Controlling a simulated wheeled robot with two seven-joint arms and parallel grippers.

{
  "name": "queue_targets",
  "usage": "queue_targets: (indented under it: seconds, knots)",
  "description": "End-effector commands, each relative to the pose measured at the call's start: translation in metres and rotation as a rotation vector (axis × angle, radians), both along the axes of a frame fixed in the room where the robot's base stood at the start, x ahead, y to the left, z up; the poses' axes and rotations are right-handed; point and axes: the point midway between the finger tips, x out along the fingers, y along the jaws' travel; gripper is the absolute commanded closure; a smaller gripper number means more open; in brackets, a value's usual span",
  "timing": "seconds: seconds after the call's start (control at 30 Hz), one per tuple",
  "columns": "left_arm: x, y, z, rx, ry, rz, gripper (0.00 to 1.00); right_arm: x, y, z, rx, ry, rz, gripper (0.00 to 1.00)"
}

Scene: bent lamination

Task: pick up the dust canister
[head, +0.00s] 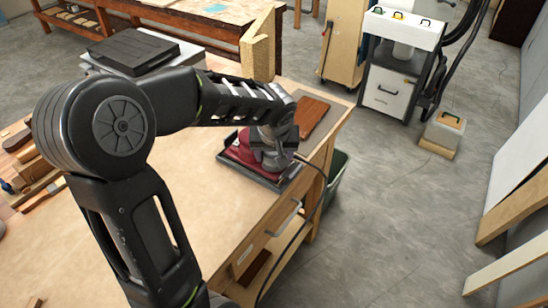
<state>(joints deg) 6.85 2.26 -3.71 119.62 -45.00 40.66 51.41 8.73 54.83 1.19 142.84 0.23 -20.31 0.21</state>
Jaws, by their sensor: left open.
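My left arm reaches across the workbench (130,215) from the left. Its gripper (273,158) is open and points down over a dark red tool (240,150), which lies in a shallow black tray (262,180) near the bench's right edge. The fingers are close to the tool or touching it; I cannot tell which. No part is clearly recognisable as the dust canister; the gripper hides much of the tool. A dark cord runs from beside the gripper over the bench edge. My right gripper is not in view.
A reddish-brown board (312,113) lies just behind the tray. An upright wooden piece (258,48) and a black case (133,51) stand farther back. Wood blocks (38,172) lie at left. A grey box (443,130) and white-topped cabinet (402,60) stand on the floor.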

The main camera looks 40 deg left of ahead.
Motion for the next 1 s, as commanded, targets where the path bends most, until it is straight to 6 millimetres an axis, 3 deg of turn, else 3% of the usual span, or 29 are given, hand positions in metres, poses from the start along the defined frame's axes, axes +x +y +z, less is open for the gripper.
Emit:
queue_targets:
  seconds: [0.17,0.6,0.83,1.0]
  knots:
    - [0.000,0.000,0.000,0.000,0.000,0.000,0.40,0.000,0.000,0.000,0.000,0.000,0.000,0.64]
    - [0.000,0.000,0.000,0.001,-0.001,0.000,0.76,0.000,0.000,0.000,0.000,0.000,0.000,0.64]
    - [0.001,0.000,0.003,0.000,-0.002,0.001,0.76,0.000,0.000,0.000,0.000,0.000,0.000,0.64]
    - [0.001,0.001,0.021,0.001,-0.005,0.001,0.76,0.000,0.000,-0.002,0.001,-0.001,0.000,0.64]
